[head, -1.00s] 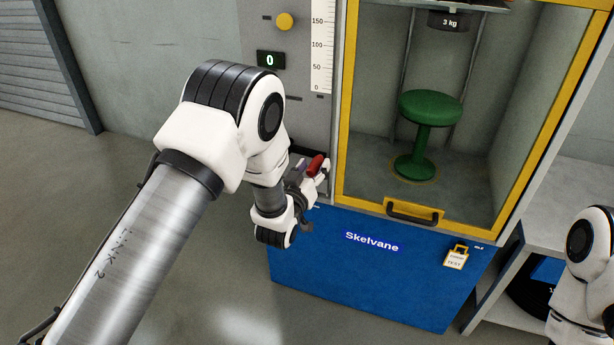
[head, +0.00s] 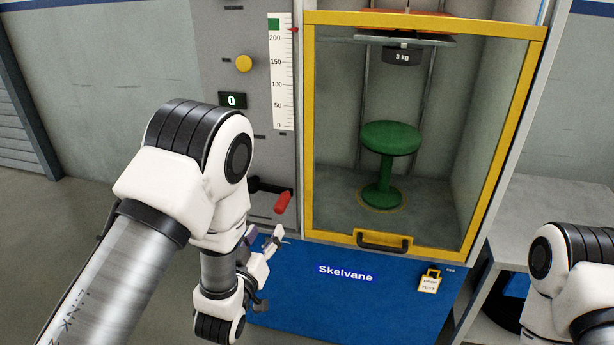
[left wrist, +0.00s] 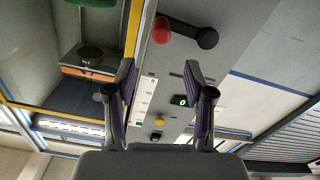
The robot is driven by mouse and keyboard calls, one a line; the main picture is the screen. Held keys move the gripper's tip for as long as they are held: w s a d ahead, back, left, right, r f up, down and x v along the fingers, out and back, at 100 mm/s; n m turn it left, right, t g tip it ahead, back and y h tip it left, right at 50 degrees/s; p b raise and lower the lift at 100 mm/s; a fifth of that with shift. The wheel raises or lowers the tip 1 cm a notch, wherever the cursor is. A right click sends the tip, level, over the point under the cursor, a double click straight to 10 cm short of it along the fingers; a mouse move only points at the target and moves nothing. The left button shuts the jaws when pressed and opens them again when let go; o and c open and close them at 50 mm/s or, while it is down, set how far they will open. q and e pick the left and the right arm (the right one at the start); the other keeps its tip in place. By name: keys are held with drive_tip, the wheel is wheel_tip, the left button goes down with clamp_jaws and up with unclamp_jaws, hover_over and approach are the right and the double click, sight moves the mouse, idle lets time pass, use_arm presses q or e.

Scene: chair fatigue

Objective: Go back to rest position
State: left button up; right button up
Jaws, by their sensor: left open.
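My left gripper (head: 268,250) is open and empty in the head view, below and left of the red-handled lever (head: 282,203) on the grey control panel. In the left wrist view my left gripper (left wrist: 160,95) shows both fingers spread apart with nothing between them. The lever's red grip (left wrist: 161,30) lies beyond the fingertips there, apart from them. My right arm (head: 570,280) shows at the right edge of the head view, but its gripper is out of the picture.
The test machine has a yellow-framed door (head: 310,130), closed, with a green stool (head: 390,140) behind it under a 3 kg weight (head: 402,57). The panel carries a yellow knob (head: 244,63) and a display (head: 232,100) reading 0. A grey side shelf (head: 550,205) stands at right.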

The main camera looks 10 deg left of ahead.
use_arm(q)
drive_tip(key=s+a+f+g+y, duration=0.1)
drive_tip(key=s+a+f+g, duration=0.1)
drive_tip(key=s+f+g, duration=0.8)
drive_tip(key=s+a+f+g, duration=0.3)
drive_tip(key=s+f, duration=1)
drive_tip(key=f, duration=0.4)
drive_tip(key=s+f+m+g, duration=0.15)
drive_tip(key=s+g, duration=0.25)
drive_tip(key=s, duration=0.5)
wheel_tip(320, 180, up, 15)
drive_tip(key=g+p, duration=0.1)
drive_tip(key=p, duration=1.4)
drive_tip(key=shift+s+d+r, duration=0.2)
drive_tip(key=shift+s+d, duration=0.2)
drive_tip(key=shift+m+p, duration=0.25)
drive_tip(key=shift+p, duration=0.05)
